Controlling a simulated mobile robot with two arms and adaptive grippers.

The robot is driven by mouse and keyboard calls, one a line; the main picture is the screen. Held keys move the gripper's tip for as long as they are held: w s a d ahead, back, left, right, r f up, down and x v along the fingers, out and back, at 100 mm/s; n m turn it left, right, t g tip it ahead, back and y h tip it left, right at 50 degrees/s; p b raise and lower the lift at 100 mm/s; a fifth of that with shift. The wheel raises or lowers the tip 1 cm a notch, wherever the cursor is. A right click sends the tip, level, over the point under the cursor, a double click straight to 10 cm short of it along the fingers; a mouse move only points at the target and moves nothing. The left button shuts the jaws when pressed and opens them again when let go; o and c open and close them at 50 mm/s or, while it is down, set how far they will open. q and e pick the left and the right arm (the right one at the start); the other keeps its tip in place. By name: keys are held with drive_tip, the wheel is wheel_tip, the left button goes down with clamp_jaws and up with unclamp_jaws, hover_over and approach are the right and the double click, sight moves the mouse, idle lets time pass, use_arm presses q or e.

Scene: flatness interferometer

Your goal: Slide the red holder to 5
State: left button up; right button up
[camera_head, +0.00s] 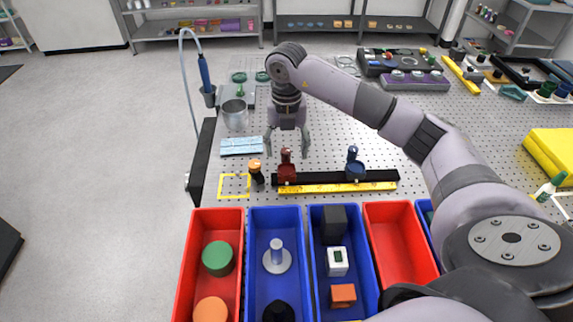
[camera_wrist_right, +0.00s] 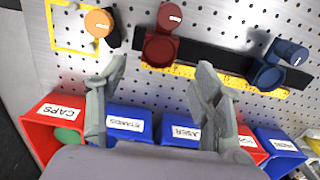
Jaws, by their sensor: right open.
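The red holder (camera_head: 287,166) stands on the black rail (camera_head: 325,179) near its left end, above the yellow scale (camera_head: 335,188). The blue holder (camera_head: 355,165) stands further right on the same rail. My right gripper (camera_head: 288,148) is open and empty, above and behind the red holder in the head view. In the right wrist view its fingers (camera_wrist_right: 160,85) are spread, with the red holder (camera_wrist_right: 163,40) beyond them near the top. The scale's numbers are too small to read. My left gripper is not in view.
An orange-topped post (camera_head: 256,171) stands just left of the red holder, beside a yellow square outline (camera_head: 235,186). Red and blue bins (camera_head: 245,262) line the front edge. A metal cup (camera_head: 235,115) and a blue cloth (camera_head: 241,146) lie behind. The rail between the holders is clear.

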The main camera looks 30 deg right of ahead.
sight(287, 170)
wheel_tip(287, 170, down, 8)
drive_tip(key=shift+r+p, duration=0.1)
drive_tip(key=shift+p, duration=0.6)
clamp_jaws()
idle(0.4)
